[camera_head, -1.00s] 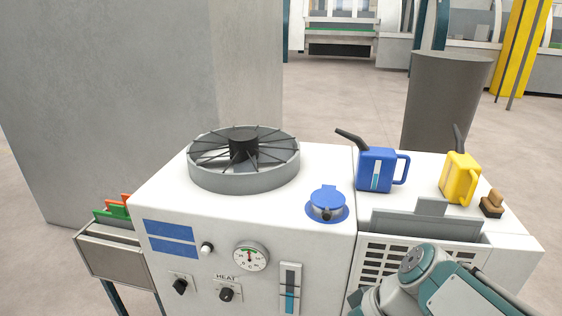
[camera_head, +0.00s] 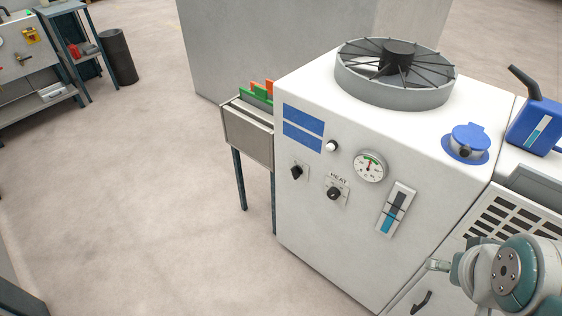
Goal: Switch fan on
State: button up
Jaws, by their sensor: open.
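The fan (camera_head: 394,82) is a round grey housing with a black hub and thin black spokes, set in the top of a white machine cabinet (camera_head: 300,228). On the cabinet's front are a small black knob (camera_head: 296,172) at the left and a black knob (camera_head: 334,193) marked HEAT to its right. The small knob's label is too small to read. A round white button or lamp (camera_head: 331,146) sits above them. My arm shows at the lower right, in front of the cabinet's vented section. My gripper's fingers cannot be made out.
A dial gauge (camera_head: 369,166) and a level indicator (camera_head: 396,208) are right of the knobs. A blue cap (camera_head: 468,138) and blue can (camera_head: 537,122) are on top. A metal bin (camera_head: 247,135) adjoins the cabinet's left side. The floor at left is open.

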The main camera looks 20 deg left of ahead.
aim_at(296, 170)
jog(key=k+j+u, duration=0.1)
jog(key=u, duration=0.75)
